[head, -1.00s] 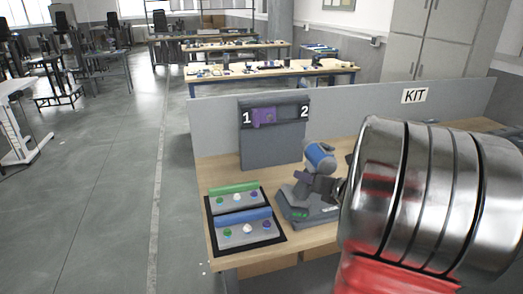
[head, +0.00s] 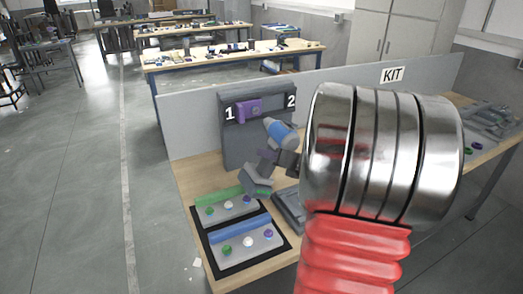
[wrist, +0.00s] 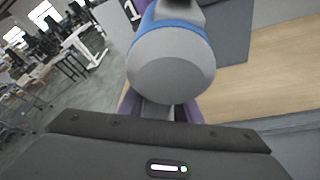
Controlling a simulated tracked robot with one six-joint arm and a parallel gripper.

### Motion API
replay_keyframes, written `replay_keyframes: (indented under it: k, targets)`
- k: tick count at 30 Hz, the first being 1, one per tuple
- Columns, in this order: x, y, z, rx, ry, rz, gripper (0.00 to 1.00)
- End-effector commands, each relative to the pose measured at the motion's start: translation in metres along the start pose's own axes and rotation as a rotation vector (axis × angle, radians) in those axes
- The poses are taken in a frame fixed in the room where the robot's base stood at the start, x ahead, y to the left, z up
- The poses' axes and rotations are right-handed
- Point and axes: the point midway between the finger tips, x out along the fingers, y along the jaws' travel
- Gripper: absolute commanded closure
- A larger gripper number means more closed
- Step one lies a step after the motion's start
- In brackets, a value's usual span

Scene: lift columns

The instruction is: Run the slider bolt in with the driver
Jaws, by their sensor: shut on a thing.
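The driver (head: 282,134), blue and grey, is held in my gripper (head: 268,160) above the bench in the head view. My gripper is shut on its handle; the grey foot hangs below, clear of the dock. In the wrist view the driver's round grey end (wrist: 172,68) with a blue band fills the upper middle, above my gripper (wrist: 160,110). The purple slider (head: 249,110) sits at the mark 1 end of the grey panel (head: 240,150), behind and left of the driver. The slider bolt is too small to make out. The driver's tip is not clearly seen.
The driver's dock (head: 288,210) stands empty on the bench, partly behind my arm. A black tray (head: 238,266) with green and blue bars and coloured knobs lies at the front left. A grey partition (head: 190,125) bounds the bench behind. A KIT sign (head: 392,75) is at the right.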

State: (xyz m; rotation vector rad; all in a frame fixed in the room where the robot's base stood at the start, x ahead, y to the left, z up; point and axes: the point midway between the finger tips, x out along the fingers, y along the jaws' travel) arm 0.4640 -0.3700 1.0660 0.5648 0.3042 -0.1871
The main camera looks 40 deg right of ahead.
Motion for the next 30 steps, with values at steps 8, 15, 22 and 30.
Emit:
replay_keyframes:
  k: [8,15,22,30]
  targets:
    - [0.001,0.002,0.002,0.002,-0.002,0.005,1.0]
    - [-0.001,0.0,0.002,0.003,-0.005,0.0,1.0]
    - [0.006,-0.001,0.005,0.004,-0.005,-0.001,1.0]
    - [0.024,-0.001,0.013,0.004,-0.006,0.0,1.0]
